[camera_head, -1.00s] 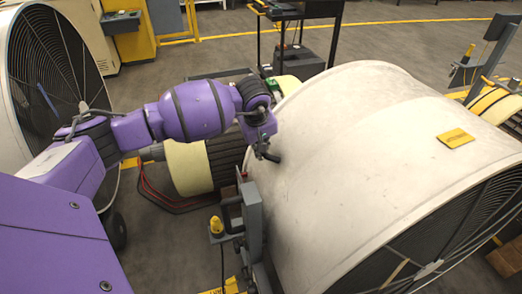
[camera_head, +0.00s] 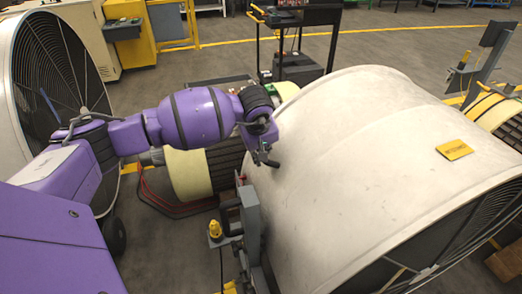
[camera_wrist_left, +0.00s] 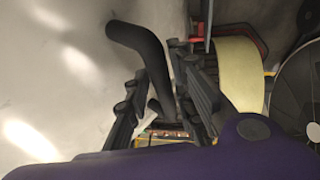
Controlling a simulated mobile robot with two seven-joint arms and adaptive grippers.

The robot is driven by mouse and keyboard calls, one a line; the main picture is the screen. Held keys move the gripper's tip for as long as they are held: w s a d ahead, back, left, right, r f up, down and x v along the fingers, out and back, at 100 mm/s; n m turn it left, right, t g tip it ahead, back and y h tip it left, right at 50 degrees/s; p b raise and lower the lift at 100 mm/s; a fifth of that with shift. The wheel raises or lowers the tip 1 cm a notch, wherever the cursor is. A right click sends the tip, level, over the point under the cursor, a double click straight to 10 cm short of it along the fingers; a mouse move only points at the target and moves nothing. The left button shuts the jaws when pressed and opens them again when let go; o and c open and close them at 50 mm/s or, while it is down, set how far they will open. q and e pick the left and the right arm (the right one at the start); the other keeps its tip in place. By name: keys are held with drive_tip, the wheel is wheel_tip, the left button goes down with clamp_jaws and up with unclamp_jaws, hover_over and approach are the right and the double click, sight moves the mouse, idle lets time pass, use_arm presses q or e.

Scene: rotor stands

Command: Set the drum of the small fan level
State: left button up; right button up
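The fan drum (camera_head: 350,150) is a wide off-white shell with a dark grille at its lower right end. It fills the right half of the head view and its pale wall is at the left of the wrist view (camera_wrist_left: 50,70). A black bent handle (camera_wrist_left: 138,42) stands out from the drum. My left gripper (camera_head: 265,158) is at the drum's near-left edge. In the wrist view its fingers (camera_wrist_left: 160,100) are apart, with the handle's lower part between them. Whether they touch it is unclear. My right gripper is out of view.
A cream and black motor-like cylinder (camera_head: 186,176) lies behind my arm. Another large fan (camera_head: 18,100) stands at the far left. A dark cart (camera_head: 300,68) is behind.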

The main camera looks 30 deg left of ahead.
use_arm(q)
drive_tip(key=v, duration=1.2)
drive_tip(key=shift+d, duration=0.1)
